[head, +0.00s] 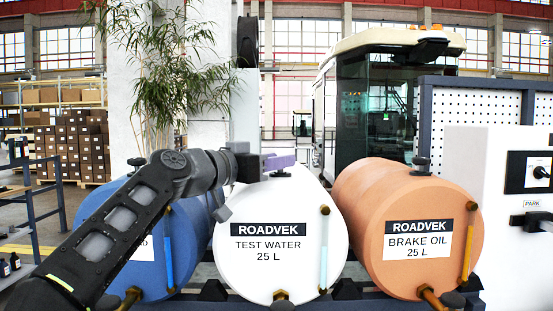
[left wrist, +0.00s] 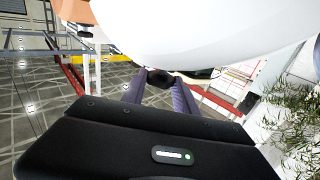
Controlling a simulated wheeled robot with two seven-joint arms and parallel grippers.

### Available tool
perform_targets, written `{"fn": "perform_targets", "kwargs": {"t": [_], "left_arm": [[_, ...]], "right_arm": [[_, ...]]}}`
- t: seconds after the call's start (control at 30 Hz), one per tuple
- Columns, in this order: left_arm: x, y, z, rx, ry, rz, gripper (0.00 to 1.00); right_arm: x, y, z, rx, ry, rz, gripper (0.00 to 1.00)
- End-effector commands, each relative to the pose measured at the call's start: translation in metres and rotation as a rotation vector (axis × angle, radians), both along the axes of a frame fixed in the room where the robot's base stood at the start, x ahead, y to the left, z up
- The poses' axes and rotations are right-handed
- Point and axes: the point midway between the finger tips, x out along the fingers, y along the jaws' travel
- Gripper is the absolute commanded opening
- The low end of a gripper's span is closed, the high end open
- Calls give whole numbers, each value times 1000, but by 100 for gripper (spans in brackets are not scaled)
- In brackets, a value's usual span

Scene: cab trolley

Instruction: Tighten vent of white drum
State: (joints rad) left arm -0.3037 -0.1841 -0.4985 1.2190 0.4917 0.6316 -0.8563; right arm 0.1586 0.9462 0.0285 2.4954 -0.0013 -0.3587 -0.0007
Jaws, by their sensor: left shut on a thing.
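The white drum (head: 280,200), labelled TEST WATER 25 L, lies on its side between a blue drum and an orange drum. My left gripper (head: 285,161), with purple fingers, is at the top of the white drum, coming in from the left. In the left wrist view, the white drum (left wrist: 215,35) fills the upper part. There my left gripper (left wrist: 160,82) is shut on the dark vent (left wrist: 159,75), one finger on each side of it. The fingers mostly hide the vent in the head view. My right gripper is not in view.
The blue drum (head: 94,215) stands left, partly behind my left arm, and the orange drum (head: 390,205) stands right, with its own dark vent (head: 421,165) on top. A white cabinet (head: 500,255) is at far right. A plant (head: 165,70) rises behind the blue drum.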

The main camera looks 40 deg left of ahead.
Motion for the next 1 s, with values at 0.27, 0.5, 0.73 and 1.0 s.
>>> {"fn": "perform_targets", "kwargs": {"t": [0.27,0.5,0.73,1.0], "left_arm": [[2,2,0,2,8,-149,0],[2,3,-2,2,7,-202,0],[2,3,-4,3,9,-207,0],[2,3,-4,2,9,-207,46]], "right_arm": [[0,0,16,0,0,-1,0],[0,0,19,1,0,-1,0],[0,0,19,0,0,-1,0],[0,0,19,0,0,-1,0]]}}
